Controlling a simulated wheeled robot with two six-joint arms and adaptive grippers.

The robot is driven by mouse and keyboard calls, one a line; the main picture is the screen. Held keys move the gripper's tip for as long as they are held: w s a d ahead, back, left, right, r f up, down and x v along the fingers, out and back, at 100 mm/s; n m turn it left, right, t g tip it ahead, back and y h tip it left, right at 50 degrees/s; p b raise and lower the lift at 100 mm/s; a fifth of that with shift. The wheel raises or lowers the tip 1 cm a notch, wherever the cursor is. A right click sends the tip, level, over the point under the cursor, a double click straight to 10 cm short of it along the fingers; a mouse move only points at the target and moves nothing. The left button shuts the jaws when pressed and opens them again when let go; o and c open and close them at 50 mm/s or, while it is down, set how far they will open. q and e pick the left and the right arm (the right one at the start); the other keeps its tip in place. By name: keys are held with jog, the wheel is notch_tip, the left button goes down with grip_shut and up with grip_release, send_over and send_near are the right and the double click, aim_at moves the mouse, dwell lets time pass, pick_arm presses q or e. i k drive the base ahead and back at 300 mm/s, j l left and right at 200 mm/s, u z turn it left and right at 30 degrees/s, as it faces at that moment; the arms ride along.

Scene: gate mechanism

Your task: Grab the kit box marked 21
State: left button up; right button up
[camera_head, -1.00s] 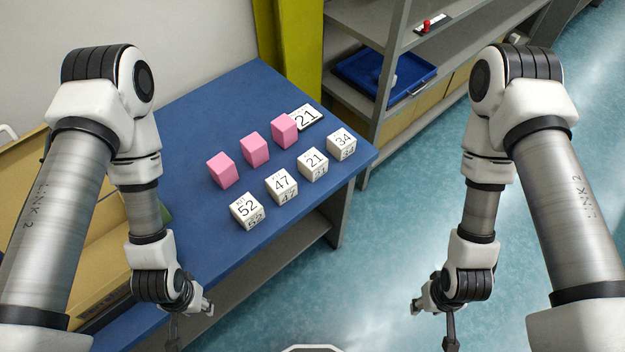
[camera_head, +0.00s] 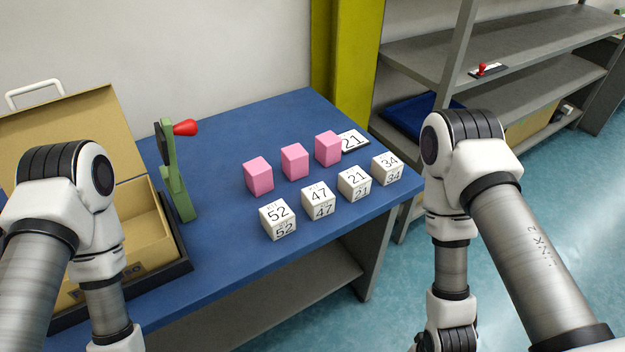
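The white kit box marked 21 (camera_head: 354,184) stands on the blue table (camera_head: 225,262) in the front row of white numbered boxes. Box 47 (camera_head: 318,202) is to its left and box 34 (camera_head: 387,168) to its right. Box 52 (camera_head: 277,220) is at the row's left end. My two arms come in from the left and right sides of the view. Both grippers are below the picture's lower edge, and neither arm touches a box.
Pink blocks (camera_head: 294,161) stand behind the white boxes. A green lever stand with a red knob (camera_head: 185,128) and an open cardboard-coloured case (camera_head: 148,235) are on the left of the table. Grey shelves (camera_head: 425,52) with a blue bin (camera_head: 405,115) stand at the right. The table's front strip is clear.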

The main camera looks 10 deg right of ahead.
aim_at(354, 184)
jog(key=i+l+u, duration=0.15)
jog(key=l+u, duration=0.3)
jog(key=l, duration=0.8)
jog(key=l+u, duration=0.5)
jog(key=l, duration=0.8)
